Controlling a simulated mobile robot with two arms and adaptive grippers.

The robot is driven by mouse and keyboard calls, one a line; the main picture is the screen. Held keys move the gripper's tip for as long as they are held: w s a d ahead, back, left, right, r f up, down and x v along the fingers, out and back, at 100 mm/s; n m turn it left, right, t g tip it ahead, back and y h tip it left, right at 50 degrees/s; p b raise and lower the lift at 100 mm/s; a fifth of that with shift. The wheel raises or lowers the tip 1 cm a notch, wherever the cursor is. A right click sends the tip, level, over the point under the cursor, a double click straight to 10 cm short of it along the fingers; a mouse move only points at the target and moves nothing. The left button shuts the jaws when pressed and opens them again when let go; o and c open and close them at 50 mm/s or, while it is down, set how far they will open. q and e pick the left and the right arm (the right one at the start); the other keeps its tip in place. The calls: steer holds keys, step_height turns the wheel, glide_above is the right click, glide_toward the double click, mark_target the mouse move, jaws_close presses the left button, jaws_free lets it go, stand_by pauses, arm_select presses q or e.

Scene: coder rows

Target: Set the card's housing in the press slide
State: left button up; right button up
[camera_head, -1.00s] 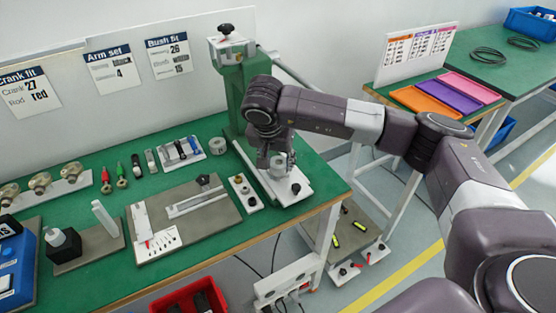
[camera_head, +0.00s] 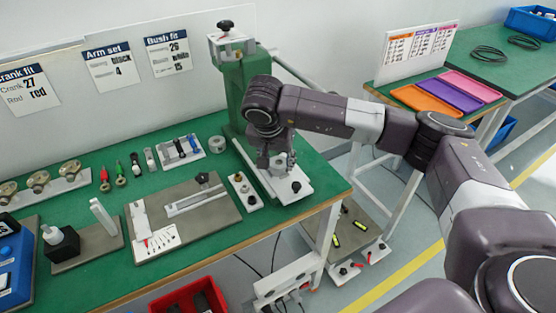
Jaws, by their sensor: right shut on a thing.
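My right gripper (camera_head: 272,162) is low over the press slide at the foot of the green press (camera_head: 236,85), pointing down. It is shut on a grey housing (camera_head: 281,164), which is partly hidden by the fingers. The housing is over the slide's white plate (camera_head: 295,187); I cannot tell whether it is seated. The Bush fit card (camera_head: 168,57) on the wall shows 26, white and 15. Another grey ring-shaped housing (camera_head: 217,145) stands on the green bench left of the press. My left gripper is not in view.
A small plate with round knobs (camera_head: 245,192) lies just left of the slide. A grey fixture with a rail (camera_head: 190,205) and a rack of small parts (camera_head: 180,151) are further left. The bench's right edge (camera_head: 335,200) is close to the slide.

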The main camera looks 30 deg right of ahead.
steer(key=o, duration=1.3)
steer(key=shift+o, duration=0.2)
steer(key=v, duration=0.8)
